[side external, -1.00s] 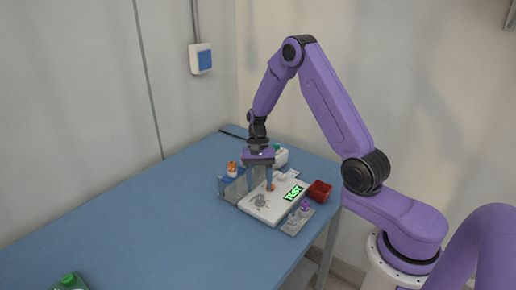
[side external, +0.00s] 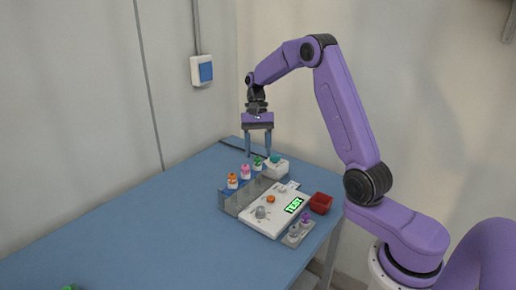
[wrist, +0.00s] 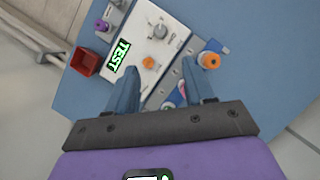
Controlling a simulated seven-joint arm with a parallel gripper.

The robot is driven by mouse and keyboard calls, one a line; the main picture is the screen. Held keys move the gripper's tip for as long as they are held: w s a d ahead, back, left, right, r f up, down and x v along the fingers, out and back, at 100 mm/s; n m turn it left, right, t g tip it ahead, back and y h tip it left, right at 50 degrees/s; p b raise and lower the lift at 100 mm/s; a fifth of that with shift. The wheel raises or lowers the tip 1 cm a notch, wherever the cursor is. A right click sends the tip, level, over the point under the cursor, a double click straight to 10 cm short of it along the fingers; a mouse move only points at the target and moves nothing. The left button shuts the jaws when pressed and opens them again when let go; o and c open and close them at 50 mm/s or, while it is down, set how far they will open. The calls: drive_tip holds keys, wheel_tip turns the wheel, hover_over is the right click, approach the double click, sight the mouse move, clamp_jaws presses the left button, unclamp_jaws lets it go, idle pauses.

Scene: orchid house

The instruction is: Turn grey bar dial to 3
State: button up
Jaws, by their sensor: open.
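The grey bar dial (side external: 261,212) sits on the white panel (side external: 252,220), near its left corner in the side view. In the wrist view the dial (wrist: 159,31) shows near the top; the numbers around it are too small to read. An orange knob (side external: 270,199) and a green-lit display reading TEST (side external: 294,205) are on the same panel. My gripper (side external: 257,156) is open and empty, fingers pointing down, raised behind the panel and apart from the dial. In the wrist view the dial lies beyond my fingertips (wrist: 159,72).
A rack (side external: 228,205) with orange-, pink- and green-capped vials stands along the panel's far side. A white box with a teal top (side external: 277,168) is behind. A red bin (side external: 320,203) and a tray with grey and purple-capped vials (side external: 305,218) flank the panel.

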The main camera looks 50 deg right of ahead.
drive_tip(key=m, duration=0.1)
approach(260, 208)
drive_tip(key=x, duration=0.8)
drive_tip(key=shift+s+f, duration=0.15)
drive_tip(key=shift+f, duration=0.15)
